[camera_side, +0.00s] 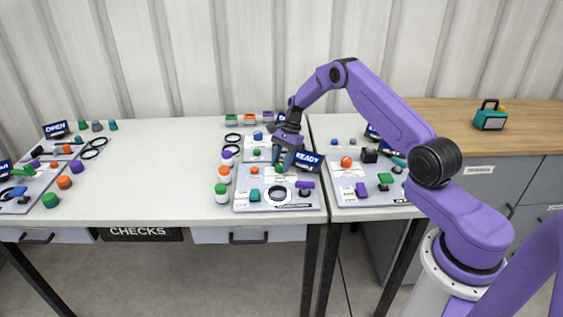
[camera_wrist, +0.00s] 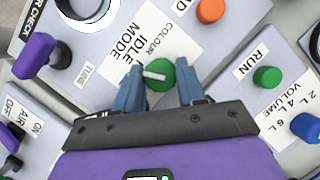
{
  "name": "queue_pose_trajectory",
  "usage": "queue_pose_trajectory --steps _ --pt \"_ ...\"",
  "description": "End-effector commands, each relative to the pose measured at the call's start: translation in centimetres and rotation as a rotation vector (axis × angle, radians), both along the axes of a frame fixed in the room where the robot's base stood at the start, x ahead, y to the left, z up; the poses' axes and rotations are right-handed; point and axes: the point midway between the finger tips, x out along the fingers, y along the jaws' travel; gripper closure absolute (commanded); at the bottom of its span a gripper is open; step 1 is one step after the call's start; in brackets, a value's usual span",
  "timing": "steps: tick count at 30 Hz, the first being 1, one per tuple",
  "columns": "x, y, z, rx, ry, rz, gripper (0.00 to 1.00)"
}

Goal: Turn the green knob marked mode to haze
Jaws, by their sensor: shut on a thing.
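The green knob (camera_wrist: 161,76) sits on a grey panel in the wrist view, beside a white label (camera_wrist: 150,35) reading COLOUR, IDLE and MODE. Its white pointer is turned to the left of the picture, on the side of the word IDLE. No word haze is readable; part of the label may be hidden by my fingers. My gripper (camera_wrist: 160,92) has one blue finger on each side of the knob and is shut on it. In the side view my gripper (camera_side: 284,160) reaches down onto the panel behind the large round dial, and it mostly hides the knob.
An orange knob (camera_wrist: 210,9), a green RUN button (camera_wrist: 267,76), a blue VOLUME knob (camera_wrist: 306,127) and a purple handle (camera_wrist: 38,57) surround the knob. Bottles (camera_side: 222,192) stand left of the panel.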

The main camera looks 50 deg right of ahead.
Motion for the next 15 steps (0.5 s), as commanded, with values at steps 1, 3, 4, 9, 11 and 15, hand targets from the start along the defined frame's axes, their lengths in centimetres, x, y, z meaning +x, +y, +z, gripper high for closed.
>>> queue_pose_trajectory --steps 1,3,4,9,11,15 --pt "0.15 -0.01 0.06 -0.002 -0.004 0.030 0.91" --pt "0.14 -0.02 0.06 -0.001 -0.003 0.066 0.91" --pt "0.15 -0.04 0.05 -0.001 -0.003 0.079 0.91" --pt "0.16 -0.05 0.08 -0.001 -0.003 0.138 0.91" --pt "0.16 -0.02 0.09 -0.001 -0.003 0.150 0.91" --pt "0.18 -0.02 0.11 0.000 -0.004 0.167 0.91"
